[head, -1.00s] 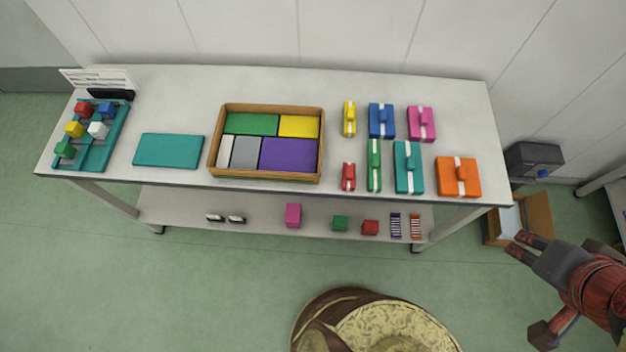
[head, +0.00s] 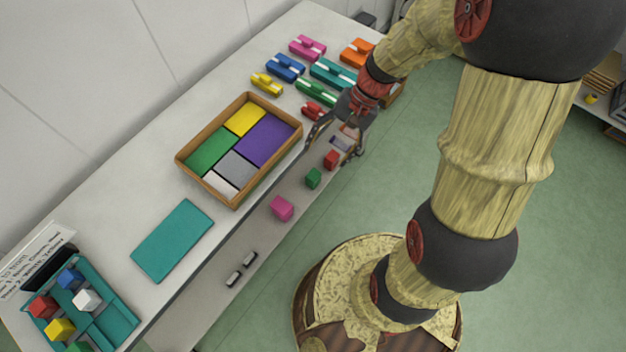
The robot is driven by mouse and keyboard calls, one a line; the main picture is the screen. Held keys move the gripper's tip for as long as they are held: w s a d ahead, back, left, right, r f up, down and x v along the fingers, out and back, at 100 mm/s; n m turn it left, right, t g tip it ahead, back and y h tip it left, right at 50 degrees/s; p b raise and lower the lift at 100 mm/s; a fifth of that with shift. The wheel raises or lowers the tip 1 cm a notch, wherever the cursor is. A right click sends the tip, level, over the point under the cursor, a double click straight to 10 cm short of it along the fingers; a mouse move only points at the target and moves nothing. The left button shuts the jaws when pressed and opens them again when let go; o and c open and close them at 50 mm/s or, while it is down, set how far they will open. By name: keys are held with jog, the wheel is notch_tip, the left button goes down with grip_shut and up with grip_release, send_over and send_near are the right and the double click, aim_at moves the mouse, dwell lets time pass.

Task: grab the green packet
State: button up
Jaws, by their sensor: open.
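The green packet (head: 317,93), long and narrow with a pale band, lies on the white table among other packets, between the teal packet (head: 334,74) and the red packet (head: 312,110). My gripper (head: 334,150) is open and empty. In the picture its fingers show at the table's front edge, below and right of the red packet, apart from the green packet. Its height over the table is hard to tell. My wrist hides part of the table's edge beside the packets.
Yellow (head: 266,84), blue (head: 285,68), pink (head: 307,48) and orange (head: 357,53) packets lie close by. A wooden tray (head: 183,158) of coloured blocks stands left of them. A teal mat (head: 172,240) lies farther left. A lower shelf holds small blocks, including a pink cube (head: 281,208).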

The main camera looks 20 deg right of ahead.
notch_tip(320, 180, down, 17)
jog(key=w+m+y, duration=0.2)
jog(key=m+y, duration=0.2)
jog(key=m, duration=0.2)
jog(key=m+t+h+b, duration=0.2)
jog(key=m+t, duration=1)
jog(key=m, duration=0.4)
send_near(315, 176)
jog(key=x, duration=0.2)
jog(key=b+x, duration=0.2)
jog(key=x, duration=0.4)
jog(key=shift+w+a+f+b, duration=0.15)
jog(key=shift+f+b, duration=0.05)
jog(key=shift+b, duration=0.15)
jog(key=shift+w+a, duration=0.25)
jog(key=shift+w, duration=0.2)
jog(key=shift+c, duration=0.3)
jog(key=c, duration=1.1)
